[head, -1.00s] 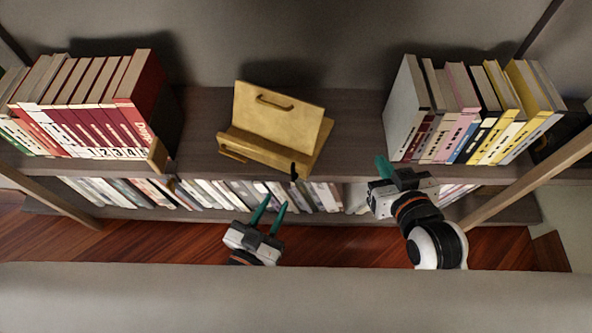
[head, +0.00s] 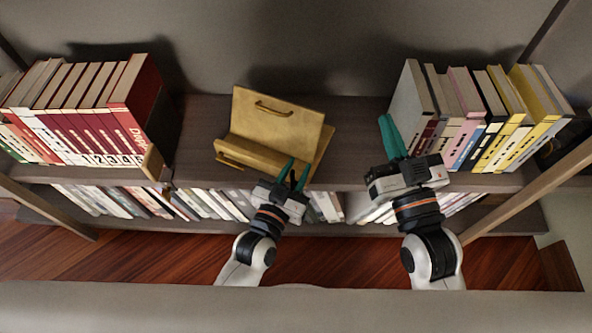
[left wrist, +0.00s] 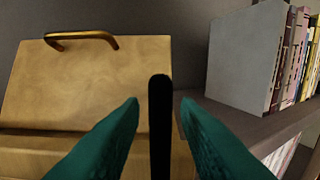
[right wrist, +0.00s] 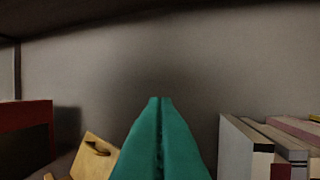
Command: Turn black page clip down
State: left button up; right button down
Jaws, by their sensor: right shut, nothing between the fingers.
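The black page clip (left wrist: 160,125) stands upright in the left wrist view, in front of the right part of the yellow-brown book stand (head: 272,122). My left gripper (head: 298,164) is open at the stand's front right corner. In the left wrist view its green fingers lie on either side of the clip, with a gap to each side. In the head view the clip is hard to make out among the fingers. A brass-coloured clip (left wrist: 80,36) shows at the top of the stand. My right gripper (head: 385,118) is shut and empty, in front of the right-hand books.
Red and white books (head: 85,125) fill the shelf's left part, with a wooden block (head: 153,163) at their front. Pale, pink and yellow books (head: 480,118) stand at the right. More books fill the lower shelf.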

pick_arm(q)
grip_shut()
jog(key=shift+w+a+r+n+p, duration=0.1)
jog(key=shift+a+n+p, duration=0.2)
jog(key=shift+n+p, duration=0.75)
jog(key=shift+w+a+f+n+p, duration=0.1)
jog(key=shift+a+f+n+p, duration=0.1)
jog(key=shift+n+p, duration=0.25)
jog(key=shift+w+a+f+n+p, duration=0.1)
jog(key=shift+a+n+p, duration=0.15)
jog(key=shift+n, duration=0.35)
pick_arm(e)
jog(key=s+d+f+g+h, duration=0.1)
jog(key=s+f+g, duration=0.1)
jog(key=f+g, duration=0.2)
jog(key=s+d+f+g+h, duration=0.2)
jog(key=f+g, duration=0.3)
jog(key=f, duration=0.3)
jog(key=shift+s, duration=0.15)
pick_arm(q)
grip_release()
